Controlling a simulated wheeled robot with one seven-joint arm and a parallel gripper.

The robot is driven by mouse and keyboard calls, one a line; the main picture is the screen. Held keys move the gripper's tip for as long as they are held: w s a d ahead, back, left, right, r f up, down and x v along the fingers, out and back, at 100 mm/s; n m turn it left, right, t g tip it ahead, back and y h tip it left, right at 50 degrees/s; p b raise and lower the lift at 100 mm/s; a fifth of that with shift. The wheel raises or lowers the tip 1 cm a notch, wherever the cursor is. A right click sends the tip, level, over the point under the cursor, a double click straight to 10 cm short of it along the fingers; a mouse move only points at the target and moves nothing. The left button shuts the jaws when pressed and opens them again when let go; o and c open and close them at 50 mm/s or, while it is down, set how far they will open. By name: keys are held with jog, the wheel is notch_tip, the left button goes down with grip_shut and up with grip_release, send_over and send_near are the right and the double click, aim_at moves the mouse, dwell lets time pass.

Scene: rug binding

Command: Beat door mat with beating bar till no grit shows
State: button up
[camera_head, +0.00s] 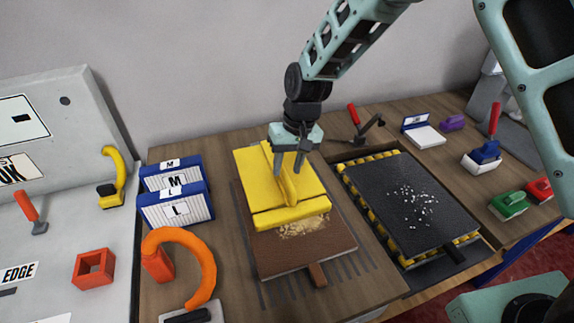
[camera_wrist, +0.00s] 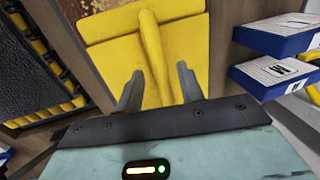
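A black mat (camera_head: 380,190) with white grit scattered near its middle lies on a yellow-and-black bed, right of centre. A brown mat (camera_head: 300,250) with a patch of tan grit lies left of it, mostly covered by a yellow plate (camera_head: 255,185). The plate has a raised yellow ridge handle (camera_head: 288,188), also in the wrist view (camera_wrist: 155,55). My gripper (camera_head: 289,172) is over this plate, its fingers apart on either side of the ridge, with gaps showing in the wrist view (camera_wrist: 159,72). I cannot tell which tool is the beating bar.
A red-handled dark tool (camera_head: 367,127) lies at the back. Blue boxes (camera_head: 175,208) and an orange hooked tool (camera_head: 203,265) stand left. A blue brush (camera_head: 484,157), green block (camera_head: 509,205) and red block (camera_head: 540,190) are right. A grey panel (camera_head: 60,200) borders the far left.

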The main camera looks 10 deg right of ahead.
jog(key=shift+a+f, duration=0.15)
jog(key=shift+f, duration=0.65)
